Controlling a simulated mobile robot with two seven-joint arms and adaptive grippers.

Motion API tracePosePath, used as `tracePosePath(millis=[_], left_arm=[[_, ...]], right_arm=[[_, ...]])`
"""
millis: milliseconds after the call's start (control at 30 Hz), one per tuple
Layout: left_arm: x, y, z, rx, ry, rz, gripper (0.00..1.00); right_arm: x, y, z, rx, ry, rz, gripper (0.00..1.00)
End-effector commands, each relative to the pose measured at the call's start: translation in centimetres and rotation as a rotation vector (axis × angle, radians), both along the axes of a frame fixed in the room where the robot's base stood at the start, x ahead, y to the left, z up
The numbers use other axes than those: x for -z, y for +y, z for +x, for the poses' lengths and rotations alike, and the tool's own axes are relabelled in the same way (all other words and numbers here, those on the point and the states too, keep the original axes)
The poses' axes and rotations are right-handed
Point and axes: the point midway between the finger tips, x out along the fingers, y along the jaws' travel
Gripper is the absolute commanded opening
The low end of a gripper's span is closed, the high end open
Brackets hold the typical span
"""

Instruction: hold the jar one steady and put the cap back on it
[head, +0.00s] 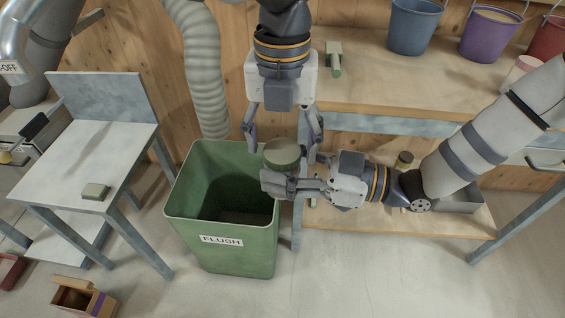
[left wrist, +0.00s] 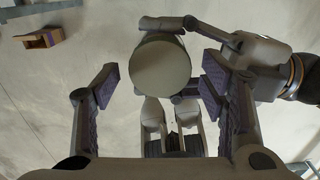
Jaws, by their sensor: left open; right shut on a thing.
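My right gripper (head: 287,180) is shut on jar one (head: 282,168) and holds it above the right front rim of the green bin. A round, flat, olive-green cap (head: 282,150) shows at the jar's top; I cannot tell how firmly it sits. My left gripper (head: 283,146) points down from above, open, with one finger on each side of the cap and apart from it. In the left wrist view, the cap's round face (left wrist: 160,65) shows between and slightly beyond the open fingers. The jar's lower body is mostly hidden by my right fingers.
The green bin (head: 222,258) marked FLUSH stands below. A wooden bench (head: 400,90) at right carries several buckets and a green-handled tool (head: 335,60). A small green block (head: 95,191) lies on the left table (head: 60,175). An open box (head: 85,298) is on the floor.

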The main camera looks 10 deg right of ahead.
Motion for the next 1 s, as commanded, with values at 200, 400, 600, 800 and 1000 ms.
tracePosePath(millis=[200, 400, 600, 800, 1000], left_arm=[[0.76, 0.01, 0.02, 0.001, -0.003, -0.001, 0.65], [0.74, 0.0, 0.01, 0.001, -0.002, 0.0, 0.61], [0.73, 0.0, 0.01, 0.001, -0.002, 0.0, 0.15], [0.81, -0.01, -0.04, 0.195, 0.002, -0.001, 0.15], [0.77, 0.03, 0.0, 0.304, -0.001, 0.001, 0.15]], right_arm=[[-0.1, 0.02, 0.02, 0.0, -0.002, 0.002, 0.0], [-0.1, 0.01, 0.01, 0.0, -0.002, 0.002, 0.0], [-0.1, 0.01, 0.01, 0.0, -0.002, 0.002, 0.0], [-0.1, 0.01, 0.01, 0.0, -0.002, 0.002, 0.0], [-0.11, 0.0, 0.02, 0.0, -0.002, 0.002, 0.0]])
